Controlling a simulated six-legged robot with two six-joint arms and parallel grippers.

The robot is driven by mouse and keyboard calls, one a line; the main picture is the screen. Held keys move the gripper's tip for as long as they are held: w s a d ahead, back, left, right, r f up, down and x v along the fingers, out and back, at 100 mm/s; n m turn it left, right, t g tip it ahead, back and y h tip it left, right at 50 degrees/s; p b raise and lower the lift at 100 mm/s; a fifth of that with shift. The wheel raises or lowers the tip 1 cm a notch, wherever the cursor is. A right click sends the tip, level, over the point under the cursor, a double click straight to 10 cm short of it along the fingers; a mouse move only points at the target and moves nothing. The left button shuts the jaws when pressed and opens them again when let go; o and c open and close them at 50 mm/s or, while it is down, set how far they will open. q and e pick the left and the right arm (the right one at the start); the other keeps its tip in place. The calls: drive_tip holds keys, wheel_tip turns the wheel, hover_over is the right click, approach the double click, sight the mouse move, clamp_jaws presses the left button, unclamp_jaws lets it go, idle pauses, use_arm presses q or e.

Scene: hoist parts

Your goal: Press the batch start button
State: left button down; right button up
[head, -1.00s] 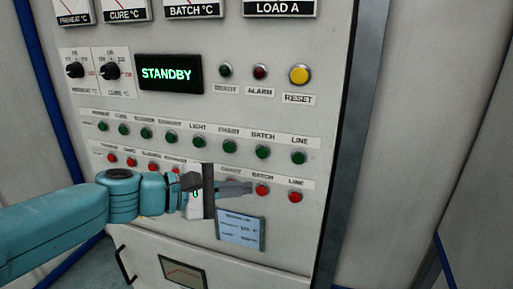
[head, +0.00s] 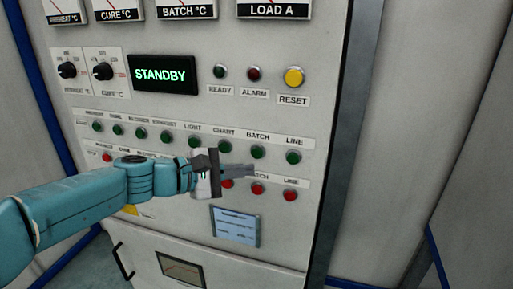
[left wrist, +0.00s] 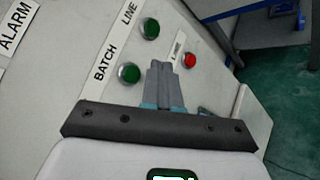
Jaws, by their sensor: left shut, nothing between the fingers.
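The green button under the BATCH label (head: 257,152) is in the upper row of buttons on the grey control panel (head: 330,60). It also shows in the left wrist view (left wrist: 129,72) beside its BATCH label. My left gripper (head: 252,170) is shut and empty. In the head view its fingertips appear just below the green BATCH button and above the red BATCH button (head: 257,188). In the left wrist view the fingertips (left wrist: 158,64) lie between the green BATCH button and a red button (left wrist: 190,61). Contact with the panel cannot be told. My right gripper is not in view.
The green LINE button (head: 293,157) and green CHART button (head: 225,147) flank the BATCH button. The display (head: 163,74) reads STANDBY. A yellow RESET button (head: 293,77) is higher up.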

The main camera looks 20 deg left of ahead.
sight(257, 152)
use_arm(q)
drive_tip(key=shift+w+p, duration=0.45)
drive_tip(key=shift+w, duration=1.35)
drive_tip(key=shift+w, duration=0.1)
idle(0.6)
drive_tip(key=shift+w, duration=0.3)
drive_tip(key=shift+w, duration=0.45)
idle(0.8)
drive_tip(key=shift+s, duration=0.1)
drive_tip(key=shift+s+b, duration=0.4)
drive_tip(key=shift+s, duration=0.4)
